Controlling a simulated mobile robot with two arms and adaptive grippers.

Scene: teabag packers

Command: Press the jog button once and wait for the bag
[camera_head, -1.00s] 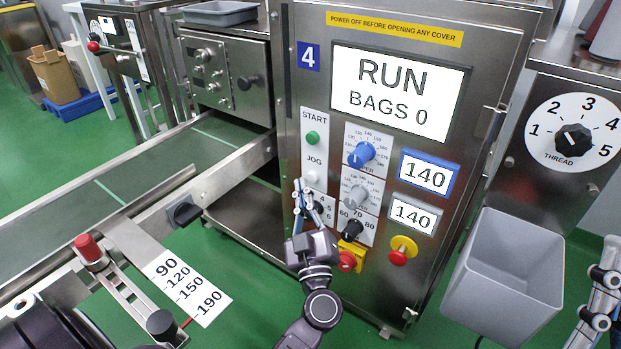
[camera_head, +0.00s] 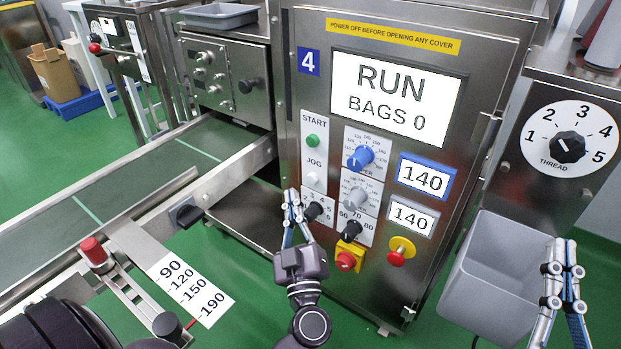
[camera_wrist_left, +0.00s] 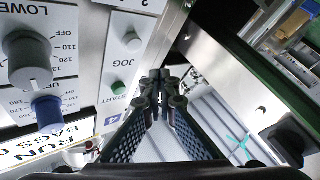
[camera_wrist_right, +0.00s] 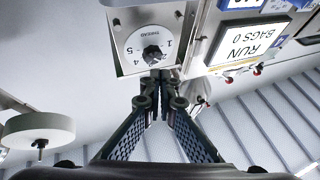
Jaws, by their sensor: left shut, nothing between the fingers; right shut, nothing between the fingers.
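The jog button (camera_head: 313,180) is a white knob under the word JOG on the steel panel, below the green start button (camera_head: 312,141). It also shows in the left wrist view (camera_wrist_left: 133,42). The screen (camera_head: 396,95) reads RUN, BAGS 0. My left gripper (camera_head: 291,194) is shut and empty, just left of and below the jog button, apart from it. My right gripper (camera_head: 563,246) is shut and empty in front of the grey bin (camera_head: 490,290). No bag is visible in the bin, though its floor is partly hidden.
A green conveyor belt (camera_head: 130,172) runs to the lower left, with a scale plate (camera_head: 190,285) beside it. Red stop knobs (camera_head: 396,257) and several dials are near my left gripper. The thread dial (camera_head: 567,147) is above the bin.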

